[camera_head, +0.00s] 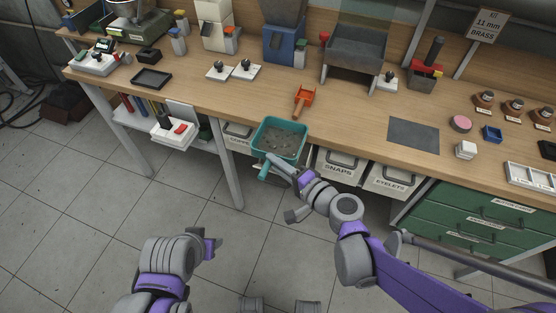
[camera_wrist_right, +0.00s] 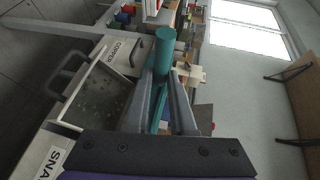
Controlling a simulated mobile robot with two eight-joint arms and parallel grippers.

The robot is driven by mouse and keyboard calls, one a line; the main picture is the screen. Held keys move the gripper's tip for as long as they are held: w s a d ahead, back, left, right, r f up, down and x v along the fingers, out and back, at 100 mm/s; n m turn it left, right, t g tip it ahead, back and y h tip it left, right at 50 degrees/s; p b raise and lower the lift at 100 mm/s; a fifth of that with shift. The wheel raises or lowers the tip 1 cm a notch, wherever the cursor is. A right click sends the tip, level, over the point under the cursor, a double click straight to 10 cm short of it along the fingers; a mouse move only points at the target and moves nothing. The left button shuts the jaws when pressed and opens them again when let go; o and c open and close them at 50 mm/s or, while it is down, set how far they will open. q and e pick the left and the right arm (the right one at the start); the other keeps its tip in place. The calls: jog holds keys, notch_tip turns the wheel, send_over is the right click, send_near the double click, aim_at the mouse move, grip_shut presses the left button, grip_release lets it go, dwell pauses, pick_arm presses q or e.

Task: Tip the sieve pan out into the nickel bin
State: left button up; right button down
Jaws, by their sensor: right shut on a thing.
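The teal sieve pan (camera_head: 256,140) is in the head view at the bench's front edge, with dark grey grains or small pieces inside. It looks roughly level. My right gripper (camera_head: 277,163) is shut on its teal handle (camera_head: 264,172), which also shows between the fingers in the right wrist view (camera_wrist_right: 165,45). An open pale bin (camera_wrist_right: 67,124) holding small bits lies between the COPPER and SNAPS bins in the right wrist view; its own label is hidden. My left gripper (camera_head: 210,245) is low over the floor, away from the bench; its jaw opening is unclear.
The COPPER bin (camera_head: 238,131), SNAPS bin (camera_head: 338,168) and EYELETS bin (camera_head: 392,182) sit under the bench. An orange scoop (camera_head: 304,98) lies on the bench (camera_head: 215,95) behind the pan. A dark grey mat (camera_head: 413,136) lies to the right. The floor before the bench is clear.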

jog(key=shift+r+m+p, duration=0.4)
jog(key=shift+r+p, duration=0.25)
jog(key=w+r+m+g+p, duration=0.1)
jog(key=m+g, duration=0.1)
jog(key=w+d+r+m+g+p, duration=0.1)
jog(key=m+g+p, duration=0.1)
jog(key=w+r+m+g+p, duration=0.2)
jog(key=shift+d+r+g, duration=0.1)
jog(key=shift+d+g, duration=0.1)
jog(key=shift+g, duration=0.1)
jog(key=shift+w+d+m, duration=0.1)
jog(key=shift+w+m, duration=0.25)
jog(key=shift+m, duration=0.05)
jog(key=w+m+g, duration=0.1)
jog(key=w, duration=0.1)
jog(key=w+d+m+g+y, duration=0.1)
jog(key=w+b, duration=0.1)
jog(key=w, duration=0.1)
jog(key=shift+w+d+r+m+g, duration=0.15)
jog(key=shift+w+d+m+g, duration=0.15)
jog(key=shift+d+m+g, duration=0.1)
jog(key=shift+w+d+r+m+g+y+b, duration=0.15)
jog(key=shift+w+m+g+y, duration=0.1)
jog(key=shift+w, duration=0.25)
jog(key=shift+w+d+f+m+g+y+b, duration=0.1)
jog(key=shift+w+d+m+g+y, duration=0.1)
jog(key=shift+w, duration=0.3)
jog(key=shift+w+d+r+m+g+y+b, duration=0.15)
jog(key=shift+w+m+g, duration=0.1)
jog(key=shift+w, duration=0.25)
